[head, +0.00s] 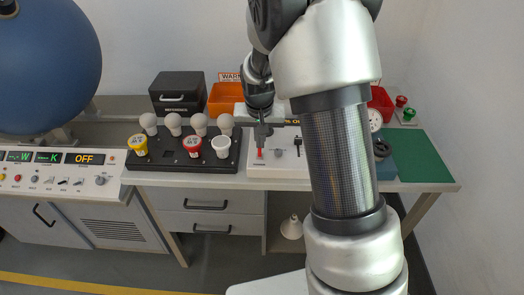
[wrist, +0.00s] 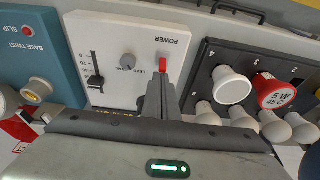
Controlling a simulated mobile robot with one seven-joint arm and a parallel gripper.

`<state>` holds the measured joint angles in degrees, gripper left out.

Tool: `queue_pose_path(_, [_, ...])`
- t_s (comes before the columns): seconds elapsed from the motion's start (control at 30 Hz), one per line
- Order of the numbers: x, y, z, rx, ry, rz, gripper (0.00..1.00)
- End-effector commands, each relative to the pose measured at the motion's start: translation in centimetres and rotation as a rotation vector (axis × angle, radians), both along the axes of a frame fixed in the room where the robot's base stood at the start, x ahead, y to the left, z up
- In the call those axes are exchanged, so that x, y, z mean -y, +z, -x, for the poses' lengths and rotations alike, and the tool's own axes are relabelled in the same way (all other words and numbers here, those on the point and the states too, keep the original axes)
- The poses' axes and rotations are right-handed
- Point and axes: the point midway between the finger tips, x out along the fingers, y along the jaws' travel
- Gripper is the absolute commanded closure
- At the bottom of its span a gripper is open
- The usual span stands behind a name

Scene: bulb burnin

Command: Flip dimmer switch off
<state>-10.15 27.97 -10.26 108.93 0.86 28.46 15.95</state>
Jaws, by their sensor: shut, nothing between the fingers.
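A white control box (head: 283,172) stands on the bench, partly hidden by my arm. The wrist view shows its face (wrist: 115,35) upside down. A red switch (wrist: 162,66) labelled POWER sits on it, and also shows in the head view (head: 260,153). My gripper (wrist: 160,82) is shut and empty, its fingertips right at the red switch; I cannot tell if they touch. The gripper also shows in the head view (head: 261,142). The box has a grey knob (wrist: 128,61) and a black slider (wrist: 96,84). No control is labelled dimmer legibly.
Behind are a black case (head: 177,92) and an orange bin (head: 222,99). A green mat (head: 418,156) lies right.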

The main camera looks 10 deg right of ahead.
Motion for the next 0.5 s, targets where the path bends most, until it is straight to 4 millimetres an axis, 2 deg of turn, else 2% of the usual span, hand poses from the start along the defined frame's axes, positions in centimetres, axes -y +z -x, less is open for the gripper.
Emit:
queue_pose_path(0.03, [-0.24,-0.64,0.16,0.042,0.004,0.01,1.0])
queue_pose_path(0.27, [-0.42,-0.27,0.57,0.199,0.006,0.053,1.0])
queue_pose_path(0.5, [-0.12,0.21,0.43,0.202,-0.001,0.055,1.0])
